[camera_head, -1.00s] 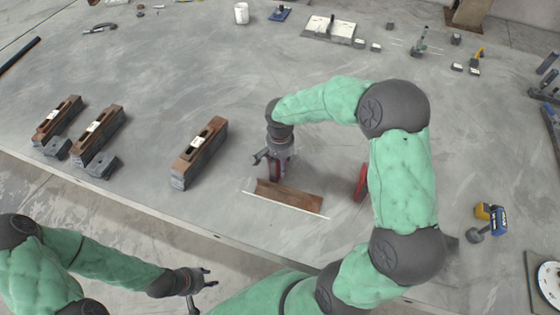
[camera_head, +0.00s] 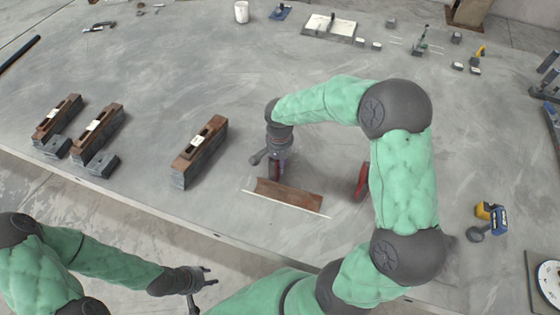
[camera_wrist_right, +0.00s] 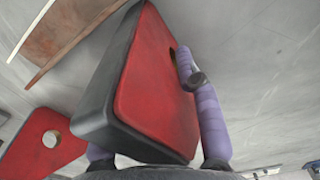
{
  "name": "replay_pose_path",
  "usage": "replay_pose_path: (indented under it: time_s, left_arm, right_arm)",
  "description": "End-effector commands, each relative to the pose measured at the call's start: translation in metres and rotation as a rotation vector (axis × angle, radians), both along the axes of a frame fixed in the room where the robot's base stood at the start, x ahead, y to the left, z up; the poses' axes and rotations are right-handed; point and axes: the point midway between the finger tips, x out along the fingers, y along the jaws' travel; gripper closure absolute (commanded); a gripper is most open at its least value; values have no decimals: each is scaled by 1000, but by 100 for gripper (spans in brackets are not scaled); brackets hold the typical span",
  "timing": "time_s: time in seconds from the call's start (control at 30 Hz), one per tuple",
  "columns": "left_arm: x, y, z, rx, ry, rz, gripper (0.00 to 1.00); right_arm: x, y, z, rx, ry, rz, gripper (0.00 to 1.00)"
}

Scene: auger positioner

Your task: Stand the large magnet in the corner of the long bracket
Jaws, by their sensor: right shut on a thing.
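The large magnet, a red plate with thick dark edges, shows in the right wrist view (camera_wrist_right: 155,85) and partly under the gripper in the head view (camera_head: 275,171). My right gripper (camera_head: 276,160) is shut on it, just behind the long bracket. One purple finger lies along the magnet's right side in the wrist view; the other is mostly hidden. The long bracket (camera_head: 290,197) is a rusty brown angle with a pale front edge, lying on the table. Whether magnet and bracket touch is unclear. My left gripper (camera_head: 208,277) is open and empty, off the table's front edge.
Another red magnet (camera_head: 362,182) stands right of the bracket, beside my right arm. A drill (camera_head: 489,220) lies at the right.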

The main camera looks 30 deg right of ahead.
Motion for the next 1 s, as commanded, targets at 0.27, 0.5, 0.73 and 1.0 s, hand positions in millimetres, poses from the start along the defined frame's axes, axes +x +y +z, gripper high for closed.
replay_pose_path:
  time_s: [0.27, 0.5, 0.73, 1.0]
  left_arm:
    - [0, 0, 0, 0, 0, 0, 60]
    - [0, 0, -1, 0, 0, 0, 60]
    - [0, 0, -1, 0, 0, 0, 60]
    - [0, 0, -1, 0, 0, 0, 60]
  right_arm:
    - [-4, 4, -1, 1, 3, 1, 100]
    - [-6, 7, -1, 2, 4, 1, 100]
    - [-6, 6, -1, 2, 6, 1, 62]
    - [-5, 6, -1, 1, 3, 0, 38]
